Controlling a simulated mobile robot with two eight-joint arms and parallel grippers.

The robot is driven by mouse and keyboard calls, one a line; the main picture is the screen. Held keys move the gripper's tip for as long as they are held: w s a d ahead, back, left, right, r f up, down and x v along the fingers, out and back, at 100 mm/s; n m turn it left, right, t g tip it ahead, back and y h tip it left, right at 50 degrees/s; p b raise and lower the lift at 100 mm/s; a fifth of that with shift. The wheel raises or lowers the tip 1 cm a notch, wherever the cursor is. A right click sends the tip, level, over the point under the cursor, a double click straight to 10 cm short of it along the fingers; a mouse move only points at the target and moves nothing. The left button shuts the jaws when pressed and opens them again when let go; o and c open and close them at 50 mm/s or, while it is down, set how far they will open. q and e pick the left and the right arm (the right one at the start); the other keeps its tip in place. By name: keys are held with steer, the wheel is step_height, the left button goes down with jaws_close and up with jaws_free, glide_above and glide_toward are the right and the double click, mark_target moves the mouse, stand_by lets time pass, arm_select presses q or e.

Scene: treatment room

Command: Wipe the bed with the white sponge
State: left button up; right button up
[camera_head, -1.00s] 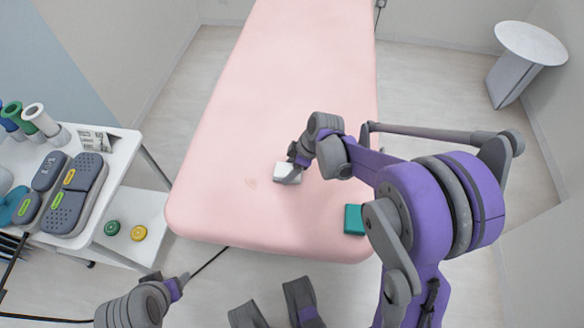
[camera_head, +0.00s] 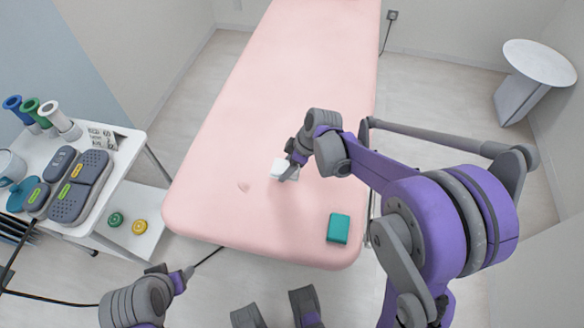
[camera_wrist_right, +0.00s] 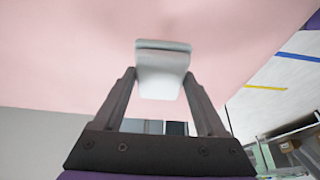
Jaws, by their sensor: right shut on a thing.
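The pink bed (camera_head: 290,75) fills the middle of the head view, with a small pale mark (camera_head: 243,187) on its near part. My right gripper (camera_head: 290,172) is shut on the white sponge (camera_head: 279,167), just right of that mark. In the right wrist view the sponge (camera_wrist_right: 162,75) sits between the two fingertips (camera_wrist_right: 160,85) against the pink bed surface (camera_wrist_right: 70,50). I cannot tell whether the sponge touches the bed. My left gripper (camera_head: 187,273) is low at the left, off the bed; its fingers are not clear.
A teal block (camera_head: 338,229) lies on the bed's near right corner. A white cart (camera_head: 120,160) at the left holds coloured rolls and grey devices, with green and yellow discs on its lower shelf. A round white side table (camera_head: 540,58) stands far right.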

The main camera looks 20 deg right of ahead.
arm_select(q)
steer(key=shift+s+d+r+p, duration=0.2)
steer(key=shift+d+r+p, duration=0.2)
steer(key=shift+r, duration=0.2)
arm_select(e)
steer(key=shift+r, duration=0.85)
arm_select(q)
steer(key=shift+a, duration=0.1)
